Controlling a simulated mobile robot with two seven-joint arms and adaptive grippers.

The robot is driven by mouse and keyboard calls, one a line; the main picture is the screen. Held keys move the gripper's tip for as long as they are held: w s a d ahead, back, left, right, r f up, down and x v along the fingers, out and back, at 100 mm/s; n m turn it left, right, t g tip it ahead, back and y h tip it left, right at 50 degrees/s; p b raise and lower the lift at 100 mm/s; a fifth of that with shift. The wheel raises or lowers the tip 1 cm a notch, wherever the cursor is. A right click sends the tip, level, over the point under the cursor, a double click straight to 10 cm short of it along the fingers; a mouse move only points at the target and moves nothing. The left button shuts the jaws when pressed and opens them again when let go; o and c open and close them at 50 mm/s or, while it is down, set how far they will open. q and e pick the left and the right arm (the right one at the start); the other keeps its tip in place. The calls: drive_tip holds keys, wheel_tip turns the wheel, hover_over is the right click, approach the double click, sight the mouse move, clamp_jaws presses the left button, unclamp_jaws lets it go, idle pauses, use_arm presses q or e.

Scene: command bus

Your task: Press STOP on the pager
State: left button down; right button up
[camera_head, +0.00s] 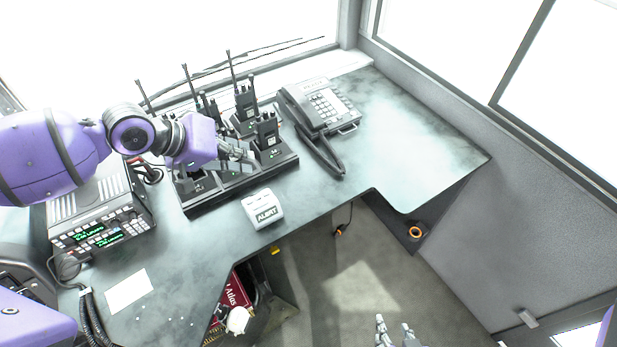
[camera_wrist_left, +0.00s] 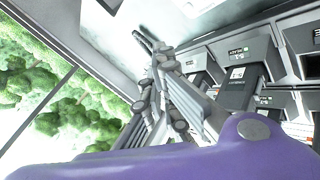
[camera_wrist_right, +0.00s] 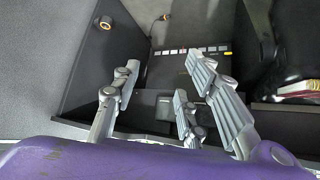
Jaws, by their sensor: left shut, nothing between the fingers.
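The pager (camera_head: 263,210) is a small white box with a display reading ALERT, on the grey desk (camera_head: 200,250) near its front edge in the head view. My left gripper (camera_head: 247,155) is over the radio charger, beyond and slightly left of the pager, apart from it. It is shut and empty; its fingers also show together in the left wrist view (camera_wrist_left: 165,70). I cannot make out the pager in either wrist view. My right gripper (camera_head: 394,326) is low over the floor, away from the desk top, its fingers apart and empty; it also shows in the right wrist view (camera_wrist_right: 165,85).
A charger rack (camera_head: 200,208) with several upright handheld radios stands behind the pager. A desk phone (camera_head: 322,105) with its handset sits to the right. A radio unit (camera_head: 105,225) and a white card (camera_head: 130,291) are at the left. The desk around the pager is clear.

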use_arm(q)
drive_tip(key=shift+f, duration=0.1)
use_arm(e)
drive_tip(key=shift+w, duration=0.15)
use_arm(q)
drive_tip(key=b, duration=0.3)
hover_over(260, 205)
drive_tip(key=w+a, duration=0.2)
drive_tip(key=w, duration=0.1)
wheel_tip(260, 205, down, 6)
drive_tip(key=shift+f, duration=0.1)
drive_tip(key=shift+s+d+f, duration=0.1)
drive_tip(key=shift+s+f, duration=0.05)
drive_tip(key=shift+f, duration=0.95)
use_arm(e)
drive_tip(key=shift+s+d+f, duration=0.3)
drive_tip(key=shift+f, duration=0.3)
drive_tip(key=shift+s+d+f, duration=0.25)
drive_tip(key=shift+f, duration=0.35)
drive_tip(key=shift+s+f, duration=0.1)
drive_tip(key=shift+s, duration=0.05)
drive_tip(key=shift+a, duration=0.15)
use_arm(q)
drive_tip(key=shift+d+f, duration=0.1)
drive_tip(key=shift+f, duration=0.1)
